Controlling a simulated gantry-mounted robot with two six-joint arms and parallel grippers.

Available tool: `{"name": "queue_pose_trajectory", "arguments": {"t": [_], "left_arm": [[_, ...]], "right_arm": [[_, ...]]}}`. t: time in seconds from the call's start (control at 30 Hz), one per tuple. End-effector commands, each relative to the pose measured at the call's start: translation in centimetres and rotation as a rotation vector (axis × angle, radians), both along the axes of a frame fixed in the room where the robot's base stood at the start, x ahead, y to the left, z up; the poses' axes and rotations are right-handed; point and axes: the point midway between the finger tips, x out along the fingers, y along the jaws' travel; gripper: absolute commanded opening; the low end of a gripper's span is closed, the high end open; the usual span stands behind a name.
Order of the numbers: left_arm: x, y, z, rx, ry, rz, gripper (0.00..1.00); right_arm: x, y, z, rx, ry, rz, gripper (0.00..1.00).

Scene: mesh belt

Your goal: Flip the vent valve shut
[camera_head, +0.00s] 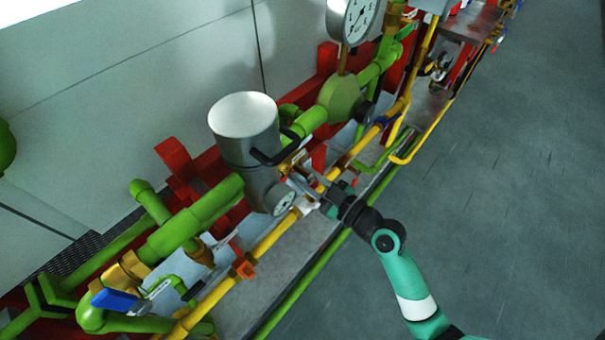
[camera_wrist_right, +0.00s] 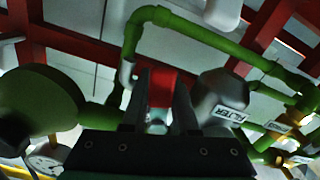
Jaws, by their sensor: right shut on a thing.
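My right gripper (camera_head: 293,176) reaches in from the lower right, beside the silver filter cylinder (camera_head: 244,125) and above the yellow pipe. In the right wrist view its two dark fingers (camera_wrist_right: 160,100) are closed around a small red piece (camera_wrist_right: 160,88), which looks like the valve's handle. A small metal part (camera_wrist_right: 156,126) shows below the red piece, between the fingers. The valve's body is mostly hidden by the gripper, and no label on it can be read. My left gripper is not in view.
A pressure gauge (camera_head: 352,20) stands at the top. A blue-handled valve (camera_head: 115,300) is at the lower left. Green pipes (camera_head: 190,222), a yellow pipe (camera_head: 270,240) and red frame beams crowd the gripper. The grey floor (camera_head: 480,200) on the right is clear.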

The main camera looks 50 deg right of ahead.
Motion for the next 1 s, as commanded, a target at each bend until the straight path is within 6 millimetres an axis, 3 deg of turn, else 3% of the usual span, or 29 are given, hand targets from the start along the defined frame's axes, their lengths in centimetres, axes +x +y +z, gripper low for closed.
{"name": "queue_pose_trajectory", "arguments": {"t": [0.17,0.43,0.73,0.77,0.8,0.9,1.0], "left_arm": [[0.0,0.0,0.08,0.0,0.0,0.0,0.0],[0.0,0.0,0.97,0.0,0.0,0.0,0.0],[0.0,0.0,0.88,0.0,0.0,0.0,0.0],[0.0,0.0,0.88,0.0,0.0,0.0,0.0],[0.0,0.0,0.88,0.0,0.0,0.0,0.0],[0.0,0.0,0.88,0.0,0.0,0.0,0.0],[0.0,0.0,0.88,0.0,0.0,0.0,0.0]], "right_arm": [[-0.01,0.07,0.02,0.015,0.001,0.0,0.0],[-0.07,0.85,0.01,0.266,0.015,0.0,0.0],[-0.06,0.9,-0.09,0.289,0.015,0.0,0.0],[-0.06,0.9,-0.09,0.289,0.015,0.0,0.33],[-0.06,0.9,-0.09,0.289,0.015,0.0,0.4],[-0.06,0.89,-0.1,0.288,0.015,0.0,0.57],[-0.06,0.88,-0.1,0.287,0.015,0.0,0.57]]}}
